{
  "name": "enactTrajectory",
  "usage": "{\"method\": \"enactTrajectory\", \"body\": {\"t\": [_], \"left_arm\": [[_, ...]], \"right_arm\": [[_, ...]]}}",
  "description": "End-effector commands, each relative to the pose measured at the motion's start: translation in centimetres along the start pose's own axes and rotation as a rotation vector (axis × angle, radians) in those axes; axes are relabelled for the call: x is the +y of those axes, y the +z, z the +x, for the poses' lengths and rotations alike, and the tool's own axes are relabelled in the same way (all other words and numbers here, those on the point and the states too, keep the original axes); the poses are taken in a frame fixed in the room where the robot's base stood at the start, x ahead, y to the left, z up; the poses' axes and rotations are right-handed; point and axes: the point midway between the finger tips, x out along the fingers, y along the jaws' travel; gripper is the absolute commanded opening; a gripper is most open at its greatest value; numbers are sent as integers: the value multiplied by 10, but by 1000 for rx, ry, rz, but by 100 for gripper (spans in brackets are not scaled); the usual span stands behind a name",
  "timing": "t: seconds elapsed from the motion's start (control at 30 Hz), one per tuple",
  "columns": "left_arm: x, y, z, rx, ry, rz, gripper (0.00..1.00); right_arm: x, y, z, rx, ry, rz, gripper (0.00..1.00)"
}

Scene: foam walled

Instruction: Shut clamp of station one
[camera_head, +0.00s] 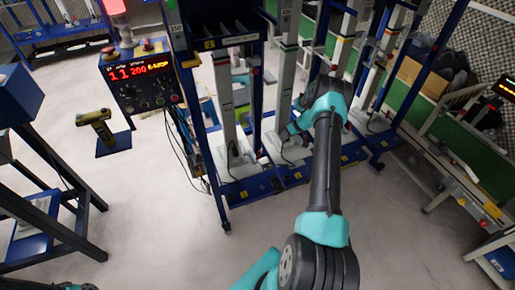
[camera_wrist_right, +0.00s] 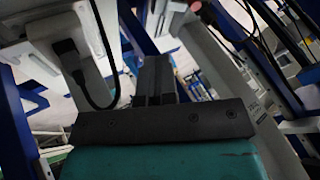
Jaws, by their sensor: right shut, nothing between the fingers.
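A blue rack (camera_head: 264,186) holds several tall white column units, its stations; I cannot tell by number which is station one. The leftmost column (camera_head: 224,95) has a pale block (camera_head: 238,160) at its foot. My right arm reaches out over the rack, with its gripper (camera_head: 284,134) beside the lower part of the second column (camera_head: 287,75). In the right wrist view the dark fingers (camera_wrist_right: 155,72) are together and empty, close to a white housing (camera_wrist_right: 62,35) with a black cable. No clamp can be clearly made out. My left gripper is out of view.
A control box (camera_head: 144,80) with a red display hangs at the rack's left. A green-topped bench (camera_head: 462,150) runs along the right. The pale floor (camera_head: 160,215) in front is clear.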

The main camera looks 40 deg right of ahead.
Motion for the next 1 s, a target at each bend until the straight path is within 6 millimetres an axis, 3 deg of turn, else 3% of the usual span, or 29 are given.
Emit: {"method": "enactTrajectory", "body": {"t": [0.47, 1.0], "left_arm": [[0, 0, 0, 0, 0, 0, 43], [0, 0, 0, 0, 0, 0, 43]], "right_arm": [[0, 0, 5, 1, -2, -4, 0], [0, 0, 79, 1, -1, -4, 0]]}}
